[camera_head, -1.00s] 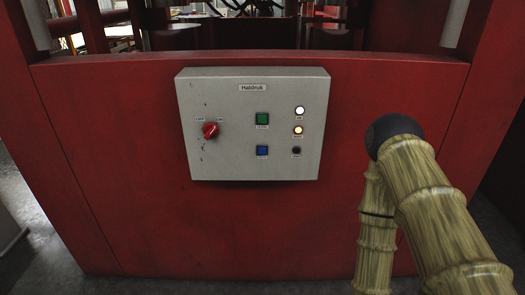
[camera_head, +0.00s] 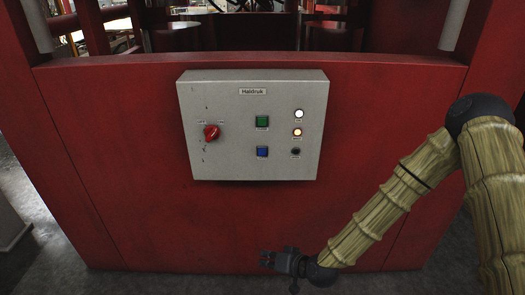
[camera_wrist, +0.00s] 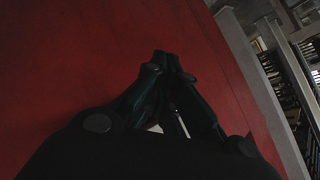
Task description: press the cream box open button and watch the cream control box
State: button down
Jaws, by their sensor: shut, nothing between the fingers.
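The cream control box (camera_head: 220,95) is fixed on the front of the red press, below the opening. It has a green button (camera_head: 262,121), a blue button (camera_head: 262,152) and a red rotary knob (camera_head: 211,132). Two lamps at its right look lit, a white one (camera_head: 298,113) and an orange one (camera_head: 297,132); a dark round one (camera_head: 296,152) sits below.
The red press panel (camera_head: 110,170) fills the middle of the head view, with posts at both sides. Grey floor (camera_head: 60,275) shows at the lower left. The space between my gripper and the box is clear.

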aim_at(262, 152)
jog(key=w+r+t+y+p, duration=0.1)
jog(key=w+r+t, duration=0.1)
jog(key=w+r, duration=0.5)
jog(key=w+a+r+n+t+y+p, duration=0.1)
jog(key=w+r, duration=0.6)
jog(key=r, duration=0.7)
jog(key=shift+w+a+t+y, duration=0.15)
jog(key=shift+w+t+y, duration=0.1)
jog(key=shift+t+y, duration=0.45)
jog(key=shift+w, duration=0.1)
jog(key=shift+w+b, duration=1.1)
jog(key=shift+w, duration=3.2)
jog(key=shift+w+f, duration=0.1)
jog(key=shift+w, duration=0.05)
